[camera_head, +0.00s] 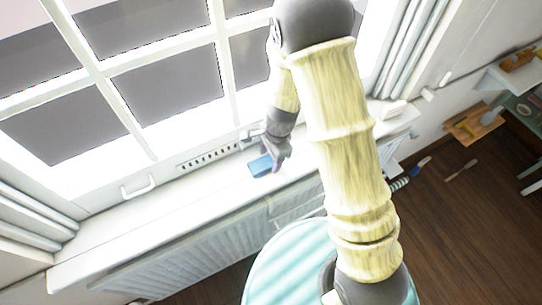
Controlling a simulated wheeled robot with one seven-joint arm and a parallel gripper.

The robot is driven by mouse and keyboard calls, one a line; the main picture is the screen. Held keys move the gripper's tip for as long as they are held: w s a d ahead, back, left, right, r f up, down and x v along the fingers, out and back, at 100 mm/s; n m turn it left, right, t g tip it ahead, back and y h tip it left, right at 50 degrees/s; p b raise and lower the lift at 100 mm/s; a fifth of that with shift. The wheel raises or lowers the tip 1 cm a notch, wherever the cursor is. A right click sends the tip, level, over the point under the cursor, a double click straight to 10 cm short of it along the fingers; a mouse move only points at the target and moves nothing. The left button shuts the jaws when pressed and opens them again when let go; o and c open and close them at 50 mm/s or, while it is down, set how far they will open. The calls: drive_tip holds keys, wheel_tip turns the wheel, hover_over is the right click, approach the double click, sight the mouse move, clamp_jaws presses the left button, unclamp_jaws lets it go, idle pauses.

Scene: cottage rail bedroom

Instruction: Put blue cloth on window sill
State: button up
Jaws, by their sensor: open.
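The blue cloth (261,165) lies on the white window sill (150,218), right below the window. My gripper (278,163) is at the sill, just right of the cloth and very close to it. Its jaws are open; whether a finger touches the cloth is too small to tell. My arm comes up from the lower right and hides the sill to the right of the gripper.
The window (165,80) with a white handle (138,187) stands behind the sill. A radiator (190,262) hangs below it. A white object (391,110) lies at the sill's right end. Brushes (424,163) lie on the wooden floor. The sill's left part is clear.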

drive_tip(key=shift+s+d+f+p, duration=0.25)
drive_tip(key=shift+s+p, duration=0.1)
drive_tip(key=shift+s, duration=0.05)
wheel_tip(320, 180, up, 12)
drive_tip(key=w+d+p, duration=0.1)
drive_tip(key=shift+w+d+r, duration=0.2)
drive_tip(key=shift+w+r, duration=0.05)
drive_tip(key=shift+w, duration=0.05)
idle(0.3)
drive_tip(key=s+d+r+n+t, duration=0.1)
drive_tip(key=s+d+r+n, duration=0.2)
drive_tip(key=d+n, duration=0.2)
drive_tip(key=s+d+r+n+t+h, duration=0.1)
drive_tip(key=s+d+r+n+t, duration=0.1)
drive_tip(key=d+n, duration=0.4)
drive_tip(key=s+d+r, duration=0.1)
drive_tip(key=d, duration=0.4)
drive_tip(key=shift+s+d+r+h, duration=0.25)
drive_tip(key=shift+s+r+h, duration=0.05)
drive_tip(key=shift+s+r, duration=0.05)
